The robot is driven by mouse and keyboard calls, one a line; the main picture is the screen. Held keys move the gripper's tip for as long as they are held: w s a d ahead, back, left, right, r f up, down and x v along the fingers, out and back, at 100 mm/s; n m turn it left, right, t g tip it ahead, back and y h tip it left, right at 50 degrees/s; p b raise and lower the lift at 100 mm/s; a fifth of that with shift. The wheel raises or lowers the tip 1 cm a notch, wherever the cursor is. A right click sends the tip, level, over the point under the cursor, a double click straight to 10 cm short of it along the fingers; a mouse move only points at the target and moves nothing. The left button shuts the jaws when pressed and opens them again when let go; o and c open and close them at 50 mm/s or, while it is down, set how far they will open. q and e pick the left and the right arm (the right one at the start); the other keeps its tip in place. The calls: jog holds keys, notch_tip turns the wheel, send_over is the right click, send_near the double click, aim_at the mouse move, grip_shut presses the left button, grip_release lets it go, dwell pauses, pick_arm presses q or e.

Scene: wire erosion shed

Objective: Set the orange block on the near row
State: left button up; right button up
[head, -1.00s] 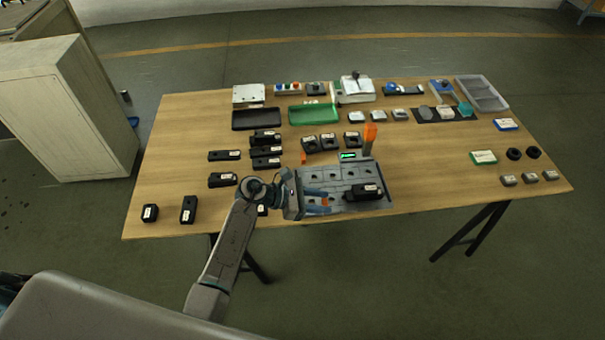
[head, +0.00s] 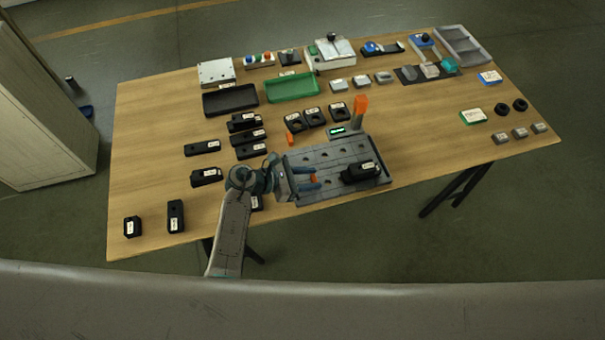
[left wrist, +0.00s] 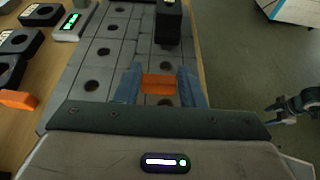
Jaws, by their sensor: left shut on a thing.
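The grey plate (head: 322,160) with rows of holes lies at the table's near edge; it also shows in the left wrist view (left wrist: 115,45). My left gripper (head: 313,178) is over the plate's near left part, its blue fingers shut on a small orange block (left wrist: 158,84). The block shows only partly between the fingers in the head view (head: 314,179). I cannot tell whether it touches the plate. A black block (head: 360,172) sits on the plate to the right of the gripper. My right gripper (left wrist: 292,106) shows small at the right edge of the left wrist view.
Another orange piece (head: 290,139) lies on the table left of the plate. A tall orange-topped post (head: 360,106) and a small lit display (head: 340,131) stand behind it. Several black blocks (head: 203,147) lie left. A green tray (head: 291,87) is farther back.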

pick_arm(q)
jog(key=o, duration=0.6)
jog(key=shift+s+d, duration=0.15)
jog(key=shift+s, duration=0.1)
jog(key=o, duration=0.4)
jog(key=shift+s+d+r, duration=0.1)
jog(key=shift+s+d, duration=0.1)
jog(key=shift+c, duration=0.2)
jog(key=shift+o, duration=0.4)
jog(key=shift+a, duration=0.5)
jog(key=b+v, duration=0.3)
jog(key=v, duration=0.7)
jog(key=shift+s+a+r, duration=0.1)
jog(key=shift+s+r, duration=0.1)
jog(key=shift+s+a+r, duration=0.1)
jog(key=shift+a+r, duration=0.15)
jog(key=shift+a, duration=0.05)
pick_arm(e)
jog(key=f, duration=0.1)
jog(key=s+f, duration=0.1)
jog(key=f, duration=0.1)
jog(key=shift+s+f, duration=0.1)
jog(key=shift+f, duration=0.2)
